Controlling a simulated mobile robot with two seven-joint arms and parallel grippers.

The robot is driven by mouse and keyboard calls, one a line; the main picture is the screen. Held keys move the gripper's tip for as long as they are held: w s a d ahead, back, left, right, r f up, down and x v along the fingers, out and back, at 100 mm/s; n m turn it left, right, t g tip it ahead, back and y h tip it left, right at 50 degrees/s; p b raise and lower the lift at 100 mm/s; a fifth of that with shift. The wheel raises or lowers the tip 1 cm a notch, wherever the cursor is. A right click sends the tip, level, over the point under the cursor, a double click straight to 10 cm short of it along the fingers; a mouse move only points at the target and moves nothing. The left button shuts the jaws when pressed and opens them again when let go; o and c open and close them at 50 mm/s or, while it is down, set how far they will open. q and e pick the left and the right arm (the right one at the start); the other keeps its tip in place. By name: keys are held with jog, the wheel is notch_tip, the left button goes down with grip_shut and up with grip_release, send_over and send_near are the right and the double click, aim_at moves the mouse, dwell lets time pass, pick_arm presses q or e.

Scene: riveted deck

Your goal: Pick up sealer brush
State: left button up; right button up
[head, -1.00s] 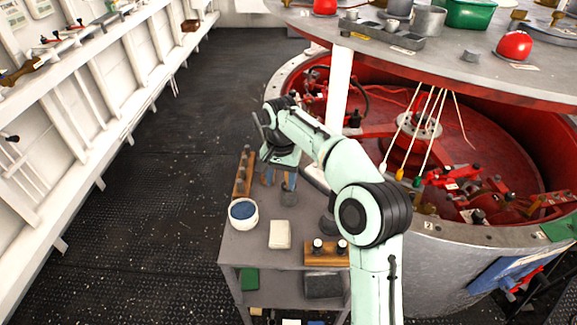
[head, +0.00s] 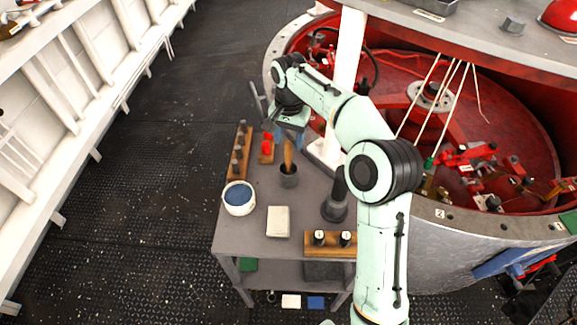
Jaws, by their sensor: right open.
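A wooden handle (head: 288,153) stands upright in a small dark cup (head: 289,178) on the grey cart top; it looks like the sealer brush, and its lower end is hidden in the cup. My right gripper (head: 289,137) is open and points down, just above and behind the handle's top in the picture. Nothing shows between its fingers, though they are partly hidden by the wrist. My left gripper is out of view.
The grey cart (head: 258,238) also bears a white bowl with blue contents (head: 239,198), a cream block (head: 278,222), a wooden peg rack (head: 238,155), a dark flared-base piece (head: 335,206) and a red item (head: 266,143). A white post (head: 347,75) stands close right of my gripper.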

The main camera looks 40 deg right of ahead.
notch_tip(320, 180, down, 2)
jog(key=shift+w+f, duration=0.15)
send_over(288, 170)
jog(key=f, duration=0.3)
jog(key=f+b, duration=0.1)
jog(key=shift+w+d+f, duration=0.25)
jog(key=shift+w+d, duration=0.05)
grip_shut()
